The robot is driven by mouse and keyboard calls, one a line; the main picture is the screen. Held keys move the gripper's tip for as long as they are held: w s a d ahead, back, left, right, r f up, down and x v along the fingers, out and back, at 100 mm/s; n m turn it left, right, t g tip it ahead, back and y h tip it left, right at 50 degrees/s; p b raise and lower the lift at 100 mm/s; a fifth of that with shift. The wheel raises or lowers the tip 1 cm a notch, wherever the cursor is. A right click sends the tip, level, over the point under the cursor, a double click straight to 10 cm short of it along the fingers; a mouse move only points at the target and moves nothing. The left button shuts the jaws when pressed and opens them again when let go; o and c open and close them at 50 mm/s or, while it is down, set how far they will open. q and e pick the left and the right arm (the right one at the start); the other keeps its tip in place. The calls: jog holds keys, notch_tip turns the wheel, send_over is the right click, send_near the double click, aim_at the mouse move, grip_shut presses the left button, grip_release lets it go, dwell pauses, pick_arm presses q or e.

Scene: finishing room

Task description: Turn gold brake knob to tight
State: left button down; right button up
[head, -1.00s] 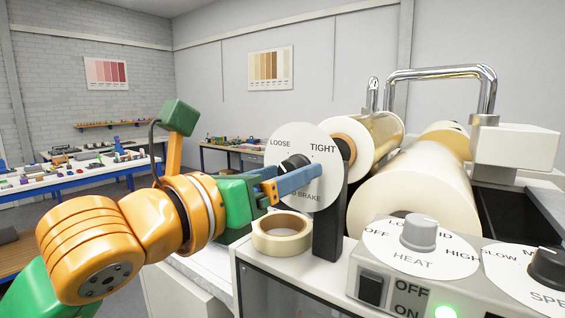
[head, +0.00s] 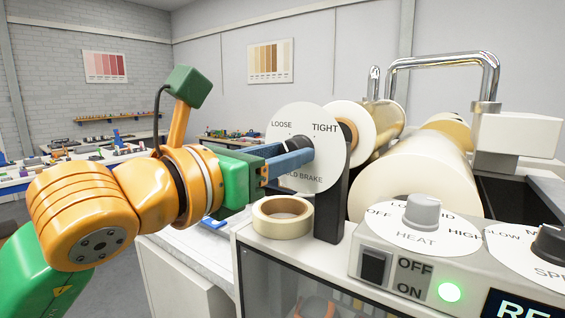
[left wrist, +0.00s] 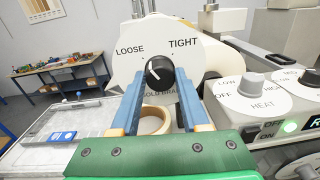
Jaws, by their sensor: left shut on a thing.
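The gold brake dial is a round white plate (head: 333,165) marked LOOSE at upper left and TIGHT at upper right, on a dark upright post. Its black knob (left wrist: 159,72) shows in the left wrist view, with a white mark that appears to lean toward the LOOSE side. My left gripper (head: 308,153) reaches in from the left. Its blue fingers are shut on the knob, one on each side, as the left wrist view (left wrist: 159,88) also shows. In the head view the fingers largely hide the knob. My right gripper is not in view.
A tape roll (head: 283,216) lies on the machine top below the dial. Cream and gold rollers (head: 418,190) and a chrome handle (head: 440,72) stand behind it. The HEAT knob (head: 422,211) and a lit green light (head: 450,292) are at right.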

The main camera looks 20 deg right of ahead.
pick_arm(q)
jog(key=shift+s+m+y+b, duration=0.15)
jog(key=shift+m+b, duration=0.55)
jog(key=shift+m, duration=3)
jog(key=shift+w+m+y+b, duration=0.2)
jog(key=shift+m+b, duration=0.45)
jog(key=shift+m, duration=3.05)
jog(key=shift+c, duration=2)
grip_release()
jog(key=shift+d, duration=0.1)
jog(key=b+v, duration=0.3)
jog(key=v, duration=0.4)
jog(key=shift+b, duration=0.4)
